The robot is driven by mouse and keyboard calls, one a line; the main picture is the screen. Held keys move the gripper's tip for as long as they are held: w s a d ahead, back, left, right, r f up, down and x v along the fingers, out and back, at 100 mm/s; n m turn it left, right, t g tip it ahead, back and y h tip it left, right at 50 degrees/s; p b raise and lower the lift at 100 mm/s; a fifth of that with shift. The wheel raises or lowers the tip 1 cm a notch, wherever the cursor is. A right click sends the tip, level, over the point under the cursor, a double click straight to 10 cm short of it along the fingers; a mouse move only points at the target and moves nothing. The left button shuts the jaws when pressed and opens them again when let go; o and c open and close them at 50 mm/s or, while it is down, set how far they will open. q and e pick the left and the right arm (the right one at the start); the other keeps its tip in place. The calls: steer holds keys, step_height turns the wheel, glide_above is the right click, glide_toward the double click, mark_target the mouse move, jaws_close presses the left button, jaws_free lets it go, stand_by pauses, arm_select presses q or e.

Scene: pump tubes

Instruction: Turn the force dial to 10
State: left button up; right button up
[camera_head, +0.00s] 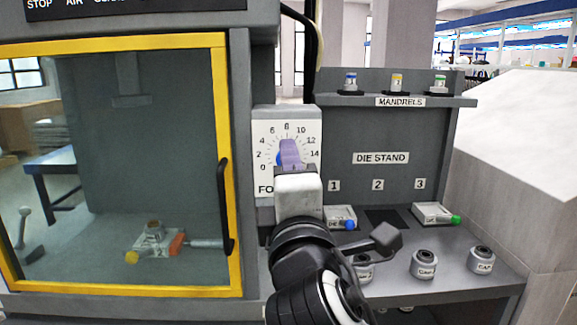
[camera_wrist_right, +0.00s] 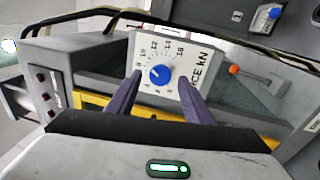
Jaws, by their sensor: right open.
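The force dial is a white plate (camera_head: 271,130) with a numbered scale, beside the yellow-framed door. Its blue knob (camera_head: 280,158) is mostly hidden behind my right gripper (camera_head: 290,150) in the head view. In the right wrist view the blue knob (camera_wrist_right: 159,75) shows in full on the dial plate (camera_wrist_right: 176,55). There the two purple fingers of my right gripper (camera_wrist_right: 160,80) are spread, one on each side of the knob. I cannot tell whether they touch it. A small pale mark is on the knob, but the number it points at is unclear. My left gripper is not in view.
The yellow-framed door (camera_head: 235,270) with a black handle (camera_head: 223,205) stands left of the dial. The die stand (camera_head: 380,130) is to the right, with mandrels on its shelf (camera_head: 400,101) and dies and caps below. A black cable runs above the dial.

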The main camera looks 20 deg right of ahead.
steer(key=v, duration=0.7)
steer(key=shift+s, duration=0.3)
steer(key=s+d+f+m+g+y, duration=0.1)
steer(key=d+f+m+g, duration=0.2)
steer(key=f, duration=1)
steer(key=s+d+f+m+g+y, duration=0.1)
steer(key=f+m+g+y, duration=0.3)
steer(key=f, duration=0.9)
steer(key=s+d+f+m+g, duration=0.2)
steer(key=s+f+m+g, duration=0.15)
steer(key=s+f, duration=0.6)
steer(key=s+d+f+m+g, duration=0.25)
steer(key=s+f+g, duration=0.25)
steer(key=s+f, duration=0.45)
steer(key=w+a+f+t+y, duration=0.1)
steer(key=w+a+f+t, duration=0.1)
steer(key=f, duration=0.3)
steer(key=w+a+f+t+y, duration=0.1)
steer(key=w+a+f+t, duration=0.1)
steer(key=f, duration=0.4)
steer(key=shift+w+a+f+m+t, duration=0.15)
steer(key=shift+w+a+m+t, duration=0.3)
steer(key=shift+a, duration=0.65)
